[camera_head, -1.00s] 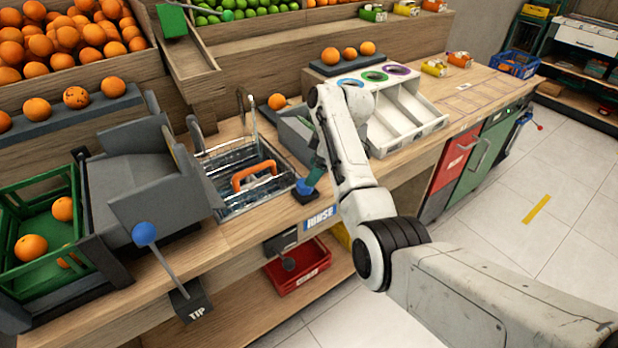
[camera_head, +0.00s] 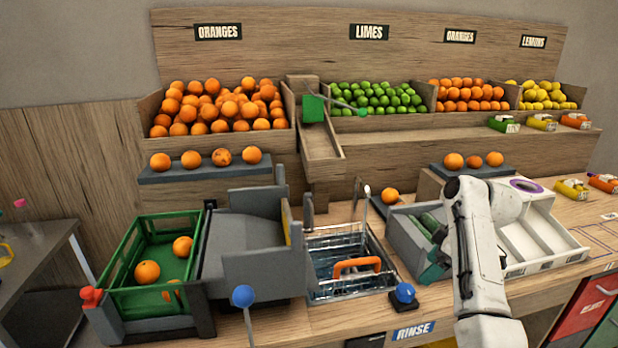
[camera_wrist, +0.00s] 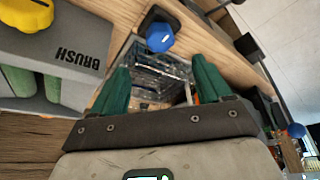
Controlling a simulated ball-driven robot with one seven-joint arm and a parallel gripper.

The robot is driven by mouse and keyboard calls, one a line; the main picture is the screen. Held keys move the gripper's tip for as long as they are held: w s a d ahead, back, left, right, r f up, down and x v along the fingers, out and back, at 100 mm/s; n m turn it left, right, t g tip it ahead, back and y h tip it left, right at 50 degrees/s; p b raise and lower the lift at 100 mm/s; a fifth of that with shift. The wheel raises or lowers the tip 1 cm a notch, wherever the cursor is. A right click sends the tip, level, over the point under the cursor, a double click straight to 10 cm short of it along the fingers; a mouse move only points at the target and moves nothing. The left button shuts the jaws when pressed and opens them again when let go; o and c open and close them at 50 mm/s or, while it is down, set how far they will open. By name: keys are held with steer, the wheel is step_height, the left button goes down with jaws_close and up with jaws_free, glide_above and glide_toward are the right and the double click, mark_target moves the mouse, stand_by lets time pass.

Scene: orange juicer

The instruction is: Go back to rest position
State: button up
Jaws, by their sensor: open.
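My gripper (camera_wrist: 158,90) is open and empty in the wrist view, its two green fingers spread apart. Beyond the fingers is the rinse basin (camera_wrist: 150,68) with water and metal racks. In the head view my white arm reaches over the counter at the right, and green finger parts of my gripper (camera_head: 432,268) show beside the grey brush unit. The arm hides part of that unit. The rinse basin (camera_head: 335,250) with its orange handle (camera_head: 357,265) lies left of my gripper.
A green crate (camera_head: 130,255) with several oranges stands at the left beside a grey tipper (camera_head: 250,250). A blue-knobbed lever (camera_head: 243,296) rises at the front. A white sorting bin (camera_head: 540,240) stands right of my arm. Fruit shelves line the back.

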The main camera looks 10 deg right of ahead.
steer(key=s+a+f+m+g+h, duration=0.1)
steer(key=s+a+f+m, duration=0.25)
steer(key=s+f, duration=0.6)
steer(key=s+a+f+m+h, duration=0.15)
steer(key=s+a+f, duration=0.25)
steer(key=s+f, duration=0.5)
steer(key=s+a+m, duration=0.2)
steer(key=s, duration=0.9)
steer(key=s+a+m+g, duration=0.1)
steer(key=s+a+m, duration=0.1)
steer(key=s, duration=1)
steer(key=shift+s+a+r+m+h, duration=0.3)
steer(key=shift+a+m+h, duration=0.15)
steer(key=shift+a, duration=0.2)
